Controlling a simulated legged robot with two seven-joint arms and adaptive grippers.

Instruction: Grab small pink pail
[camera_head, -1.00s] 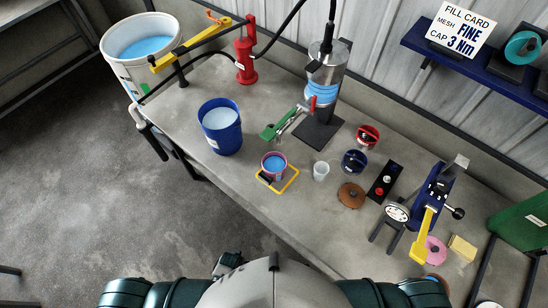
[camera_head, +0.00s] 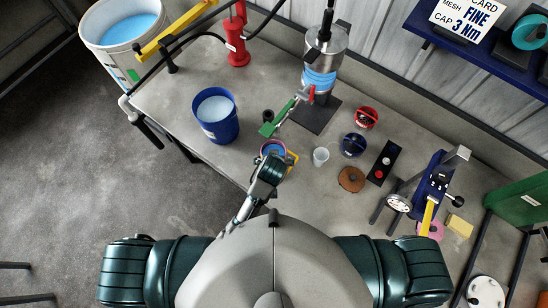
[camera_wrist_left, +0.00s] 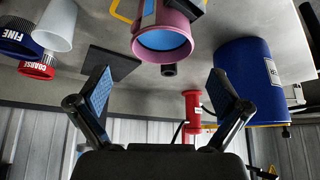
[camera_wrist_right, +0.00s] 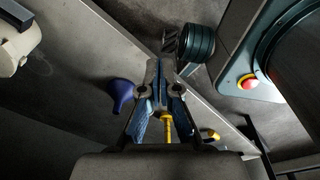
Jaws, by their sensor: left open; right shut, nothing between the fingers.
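The small pink pail (camera_head: 273,146), with blue inside, stands near the table's front edge in the head view. My left arm partly covers it. In the left wrist view the pink pail (camera_wrist_left: 185,22) is at the top, beyond and between the fingertips. My left gripper (camera_wrist_left: 160,88) is open and empty, with its fingers apart and not touching the pail. In the head view my left gripper (camera_head: 270,162) is right at the pail's near side. My right gripper (camera_wrist_right: 158,66) is shut and empty in the right wrist view, away from the pail.
A large blue bucket (camera_head: 217,125) stands left of the pail. A yellow frame (camera_head: 293,160) lies beside it. A white cup (camera_head: 320,156) and a brown disc (camera_head: 351,179) stand to the right.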

